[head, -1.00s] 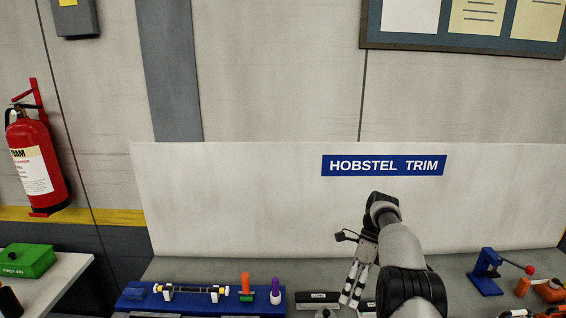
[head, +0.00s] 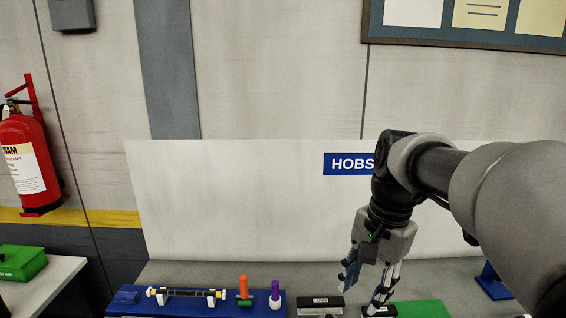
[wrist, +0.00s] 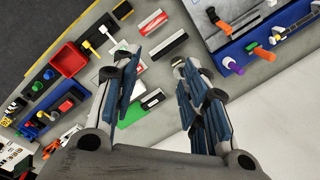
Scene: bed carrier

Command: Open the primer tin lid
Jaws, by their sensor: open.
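I cannot pick out a primer tin or its lid with certainty in either view. My gripper (head: 362,294) hangs fingers down over the bench, in front of the white back panel. Its fingers are apart with nothing between them. In the wrist view my gripper (wrist: 152,68) is open above the bench, with small blocks and a green mat (wrist: 131,116) below it. My arm hides much of the right side of the bench in the head view.
A blue board (head: 132,309) holds a rod, an orange handle (head: 243,286) and a purple handle (head: 275,291). A block marked LONG (head: 322,305) lies beside my gripper. A red tray (wrist: 68,58) and several small items crowd the bench in the wrist view.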

